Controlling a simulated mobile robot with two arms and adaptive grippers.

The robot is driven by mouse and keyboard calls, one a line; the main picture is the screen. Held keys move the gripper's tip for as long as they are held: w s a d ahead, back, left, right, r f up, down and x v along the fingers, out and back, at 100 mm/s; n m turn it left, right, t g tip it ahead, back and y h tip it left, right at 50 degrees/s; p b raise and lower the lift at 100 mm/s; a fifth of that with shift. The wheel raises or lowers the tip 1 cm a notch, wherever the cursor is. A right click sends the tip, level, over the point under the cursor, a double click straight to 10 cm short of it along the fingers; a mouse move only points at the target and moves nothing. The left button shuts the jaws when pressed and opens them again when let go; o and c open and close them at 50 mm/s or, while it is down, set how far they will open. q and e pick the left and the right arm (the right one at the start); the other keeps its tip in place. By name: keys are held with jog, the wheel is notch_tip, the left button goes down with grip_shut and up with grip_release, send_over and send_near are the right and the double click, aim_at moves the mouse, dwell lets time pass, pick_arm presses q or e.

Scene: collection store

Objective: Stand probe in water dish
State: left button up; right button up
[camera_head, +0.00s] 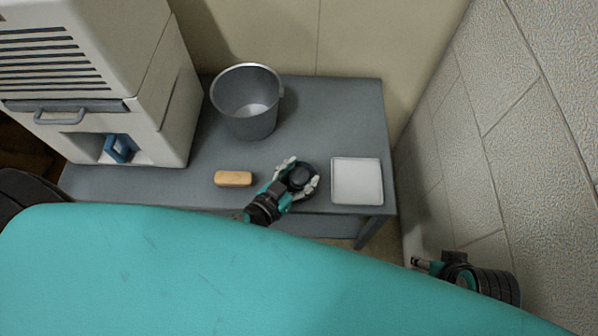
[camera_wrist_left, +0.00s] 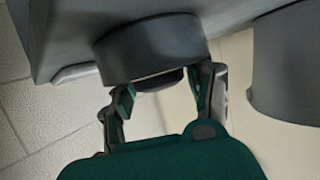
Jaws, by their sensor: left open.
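A dark round puck-like object (camera_head: 301,179), which may be the probe, is on the grey table near its front edge. My left gripper (camera_head: 299,177) is open, with one finger on either side of it. In the left wrist view the same round object (camera_wrist_left: 150,45) is just ahead of the open fingers (camera_wrist_left: 164,84); I cannot tell whether they touch it. A shallow white square tray (camera_head: 357,182), possibly the water dish, lies to its right. I cannot make out water in it. My right gripper (camera_head: 417,262) is low at the right, off the table, its opening unclear.
A grey bucket (camera_head: 247,104) stands at the back of the table (camera_head: 330,110). A tan block (camera_head: 233,178) lies left of my left gripper. A beige louvred machine (camera_head: 165,95) with a blue part (camera_head: 120,148) stands at the left. The table's back right is clear; a wall is beyond.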

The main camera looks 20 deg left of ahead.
pick_arm(q)
jog(key=shift+s+r+p, duration=0.1)
jog(key=shift+r+p, duration=0.3)
jog(key=v, duration=1.1)
jog(key=a+n+g+y, duration=0.1)
jog(key=a+g+y, duration=0.1)
jog(key=a, duration=0.1)
jog(key=a+n+g+y, duration=0.1)
jog(key=a+g+y, duration=0.1)
jog(key=a, duration=0.1)
jog(key=w+a+n+g+y, duration=0.1)
jog(key=a+g+y, duration=0.1)
jog(key=a, duration=0.1)
jog(key=shift+w+a+n, duration=0.1)
jog(key=shift+n, duration=0.3)
jog(key=s+d+g, duration=0.1)
jog(key=s+d+m+g+h, duration=0.1)
jog(key=s, duration=0.1)
jog(key=s+d+m+g, duration=0.1)
jog(key=shift+s+d+r+g+h, duration=0.25)
jog(key=shift+s+g+h, duration=0.05)
jog(key=shift+g+h, duration=0.1)
